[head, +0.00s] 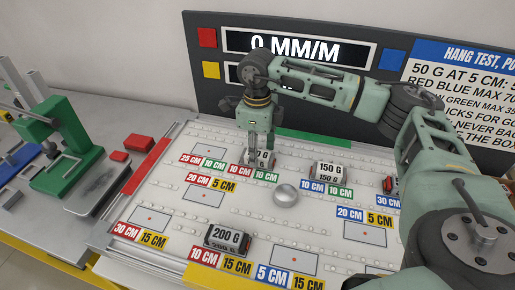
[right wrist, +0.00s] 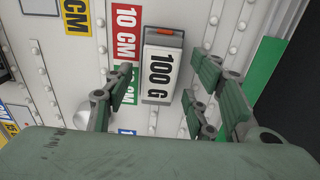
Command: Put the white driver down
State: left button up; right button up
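I cannot make out a white driver in either view. My right gripper (head: 260,160) points down over the far part of the white board (head: 160,205). In the right wrist view its fingers (right wrist: 160,98) are spread apart with nothing held between them. A weight block marked 100 G (right wrist: 160,70) sits on the board just past the fingertips, in line with the gap. In the head view the gripper partly hides this block (head: 266,157). My left gripper is in neither view.
A round silver knob (head: 286,194) stands near the board's middle. Weight blocks marked 150 G (head: 330,173) and 200 G (head: 227,238) sit on the board. A dark display panel (head: 215,90) rises behind. A green press (head: 70,165) stands at the left.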

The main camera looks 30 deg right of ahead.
jog(key=shift+r, duration=0.55)
notch_tip(320, 180, up, 11)
jog(key=b, duration=0.2)
jog(key=shift+b, duration=0.4)
jog(key=shift+f, duration=0.1)
